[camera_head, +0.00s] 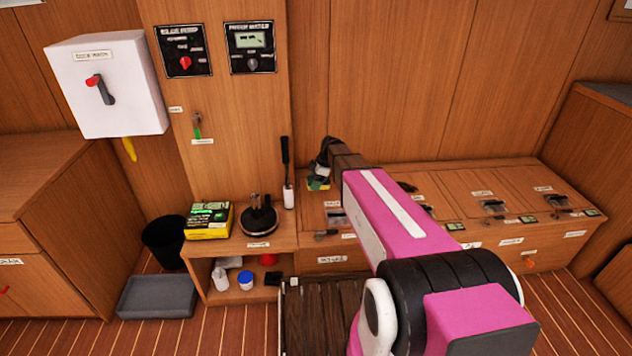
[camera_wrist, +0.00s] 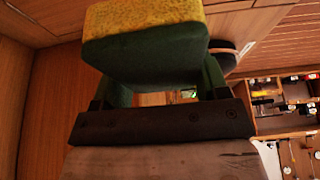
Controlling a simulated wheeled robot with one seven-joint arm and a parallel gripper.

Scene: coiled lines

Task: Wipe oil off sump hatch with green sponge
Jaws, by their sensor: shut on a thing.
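The green sponge (camera_wrist: 145,55) with a yellow face fills the top of the wrist view. My gripper (camera_wrist: 157,82) is shut on it, one green finger on each side. In the head view my gripper (camera_head: 322,170) is at the left end of the bench, and a little of the sponge (camera_head: 318,184) shows green and yellow below it. The leftmost bench-top hatch (camera_head: 312,215) lies under and beside my gripper; its label is too small to read, so I cannot tell that it is the sump hatch. I cannot make out any oil. My arm hides part of the bench top.
A low shelf (camera_head: 275,238) left of the bench holds a yellow-green box (camera_head: 208,220) and a dark round object (camera_head: 258,218). A black upright handle (camera_head: 286,165) stands close left of my gripper. A black bin (camera_head: 165,243) and grey tray (camera_head: 157,296) are on the floor.

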